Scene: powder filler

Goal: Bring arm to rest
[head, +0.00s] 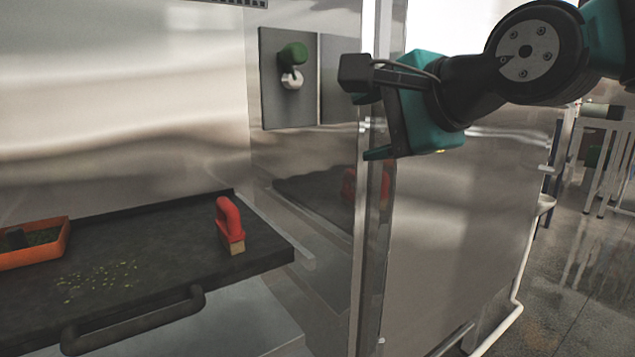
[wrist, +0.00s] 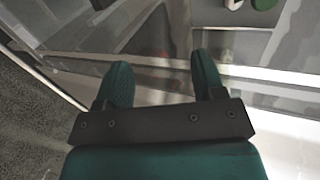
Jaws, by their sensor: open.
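My gripper (wrist: 163,82) shows in the wrist view with its two green fingers apart and nothing between them. In the head view my gripper (head: 366,122) is at the upper middle, in front of the upright edge of the steel cabinet (head: 450,220). My arm reaches in from the upper right. The gripper looks clear of the tray and its contents; its exact distance from the steel edge I cannot tell.
A dark tray (head: 170,225) with a handle (head: 135,322) holds a red-handled brush (head: 231,225), scattered yellow granules (head: 98,278) and an orange box (head: 35,256). Open floor (head: 570,280) lies at right.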

